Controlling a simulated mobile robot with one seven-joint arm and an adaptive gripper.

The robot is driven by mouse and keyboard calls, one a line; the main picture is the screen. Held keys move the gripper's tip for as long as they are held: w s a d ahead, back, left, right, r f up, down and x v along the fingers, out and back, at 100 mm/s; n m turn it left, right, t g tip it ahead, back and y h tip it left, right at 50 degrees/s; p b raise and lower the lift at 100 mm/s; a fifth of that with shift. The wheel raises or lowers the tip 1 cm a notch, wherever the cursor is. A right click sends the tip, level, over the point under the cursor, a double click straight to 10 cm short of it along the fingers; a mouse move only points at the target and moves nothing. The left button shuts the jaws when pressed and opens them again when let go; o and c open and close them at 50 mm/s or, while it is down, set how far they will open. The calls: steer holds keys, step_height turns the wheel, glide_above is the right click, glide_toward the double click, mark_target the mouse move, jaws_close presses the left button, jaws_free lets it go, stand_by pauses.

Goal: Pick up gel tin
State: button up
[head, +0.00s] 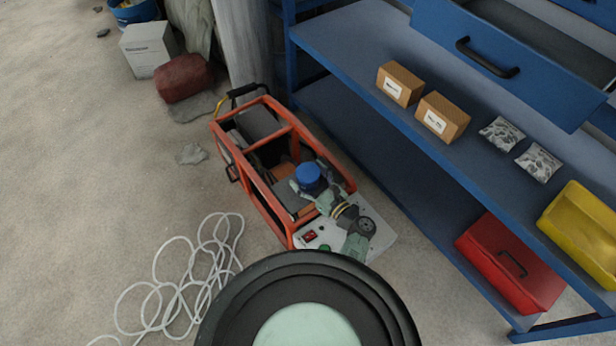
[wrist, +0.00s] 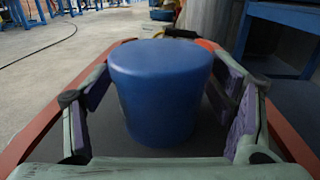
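The gel tin, which I take to be the blue round tin (head: 308,176), stands upright on a dark surface inside an orange-framed machine (head: 265,196). In the wrist view the tin (wrist: 160,95) fills the middle, close to the camera. My gripper (head: 311,188) is low over the machine at the tin. In the wrist view its fingers (wrist: 165,88) are open, one on each side of the tin. A gap shows between the tin and each purple pad. The tin's far side is hidden.
The machine's orange bars run close along both sides of my gripper. A blue shelf (head: 350,65) at the right holds two cardboard boxes (head: 442,117), bags, a yellow bin (head: 585,230) and a red case (head: 508,265). White cable (head: 170,290) lies on the floor at left.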

steer(key=c, duration=1.2)
steer(key=shift+r, duration=0.15)
